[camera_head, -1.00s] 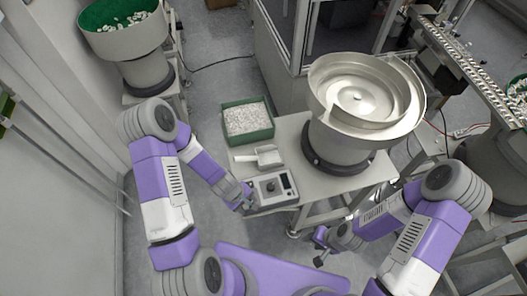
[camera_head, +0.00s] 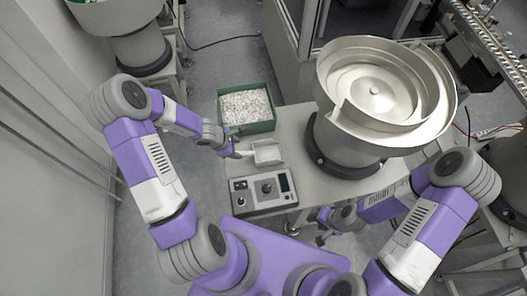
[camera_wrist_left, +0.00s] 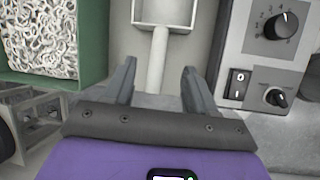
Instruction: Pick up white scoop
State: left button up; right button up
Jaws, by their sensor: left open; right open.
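The white scoop (camera_head: 267,152) lies on the table between the green bin and the control box, its handle pointing left. My left gripper (camera_head: 236,153) is at the handle end. In the left wrist view the scoop's handle (camera_wrist_left: 157,62) runs down between the two open fingers of my left gripper (camera_wrist_left: 158,85), and I see no contact with either finger. The scoop's pan shows at the top edge of that view. My right gripper (camera_head: 322,232) is low by the table's front right, away from the scoop, and is open.
A green bin (camera_head: 222,121) full of small white parts (camera_wrist_left: 40,35) stands behind the scoop. A grey control box (camera_head: 262,192) with knobs sits in front of it. A large metal bowl feeder (camera_head: 335,145) stands to the right. Some table surface right of the scoop is bare.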

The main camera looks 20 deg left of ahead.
aim_at(242, 154)
pick_arm(q)
jog(key=shift+w+f+b, duration=0.35)
jog(key=shift+w+f, duration=0.05)
jog(key=shift+f, duration=0.25)
jog(key=shift+w+f+b, duration=0.3)
jog(key=shift+w+f, duration=0.05)
jog(key=shift+f, duration=0.25)
jog(key=shift+w+f, duration=0.1)
jog(key=shift+f, duration=0.2)
jog(key=shift+d+f+b, duration=0.25)
jog(key=shift+f+b, duration=0.3)
jog(key=shift+b, duration=0.2)
jog(key=shift+w+d+f+b, duration=0.1)
jog(key=shift+w+f+b, duration=0.1)
jog(key=shift+f+b, duration=0.35)
jog(key=b+x, duration=0.2)
jog(key=x, duration=0.1)
jog(key=shift+s+f, duration=0.25)
jog(key=shift+s, duration=0.05)
jog(key=shift+w+f+b, duration=0.3)
jog(key=shift+f+b, duration=0.15)
jog(key=shift+f, duration=0.05)
pick_arm(e)
notch_tip(242, 154, down, 8)
jog(key=w, duration=0.1)
jog(key=shift+w, duration=0.15)
pick_arm(q)
jog(key=shift+r, duration=0.1)
pick_arm(e)
jog(key=shift+r, duration=0.15)
